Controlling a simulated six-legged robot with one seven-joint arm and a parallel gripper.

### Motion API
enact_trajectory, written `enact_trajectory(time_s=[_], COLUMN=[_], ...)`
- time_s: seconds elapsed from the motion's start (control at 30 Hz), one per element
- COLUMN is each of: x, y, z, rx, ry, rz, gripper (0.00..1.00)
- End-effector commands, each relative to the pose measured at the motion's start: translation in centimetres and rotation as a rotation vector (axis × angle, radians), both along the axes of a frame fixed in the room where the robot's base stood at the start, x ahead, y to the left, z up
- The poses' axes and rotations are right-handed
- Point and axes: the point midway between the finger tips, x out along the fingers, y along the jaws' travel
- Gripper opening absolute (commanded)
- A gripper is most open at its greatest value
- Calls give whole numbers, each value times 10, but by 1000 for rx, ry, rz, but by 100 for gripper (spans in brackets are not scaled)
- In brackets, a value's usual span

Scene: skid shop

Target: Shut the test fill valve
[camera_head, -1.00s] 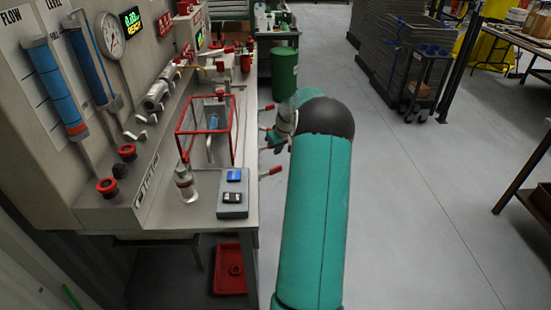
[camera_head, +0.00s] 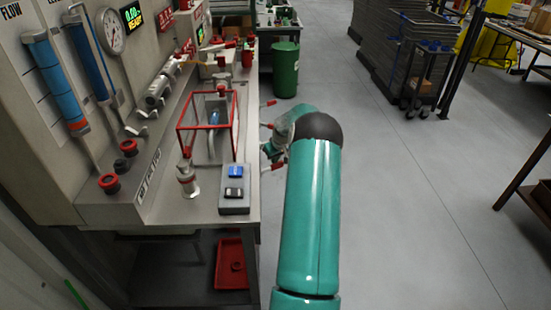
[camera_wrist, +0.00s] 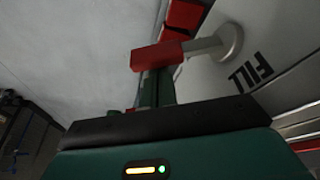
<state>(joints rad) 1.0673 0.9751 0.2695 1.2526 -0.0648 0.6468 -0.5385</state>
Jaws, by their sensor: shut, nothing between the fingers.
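The fill valve shows in the wrist view beside the black word FILL on a pale panel. It has a round grey hub (camera_wrist: 230,41), a grey stem and a red handle end (camera_wrist: 157,56) pointing left. My gripper (camera_wrist: 156,90) is shut and empty, its green fingers just below the red handle end. They look very close to it; I cannot tell if they touch. In the head view my gripper (camera_head: 269,150) is partly hidden by my arm at the bench's front edge, among red-tipped levers (camera_head: 267,103). I cannot tell there which lever is the fill valve.
The bench (camera_head: 205,205) carries a red-framed clear box (camera_head: 234,125), a small metal cylinder (camera_head: 187,180) and a grey switch box (camera_head: 235,190). A red tray (camera_head: 230,262) lies below. A green bin (camera_head: 285,70) stands farther back.

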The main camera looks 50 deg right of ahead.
Motion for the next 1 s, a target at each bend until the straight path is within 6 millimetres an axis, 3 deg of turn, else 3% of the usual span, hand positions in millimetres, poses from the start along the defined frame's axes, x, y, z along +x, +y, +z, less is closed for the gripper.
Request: enact_trajectory(time_s=[0.67, 1.0], x=[-8, -22], y=[2, 9], z=[0, 1], rx=[0, -1], ry=[2, 3], rz=[-105, -327], gripper=[0, 0])
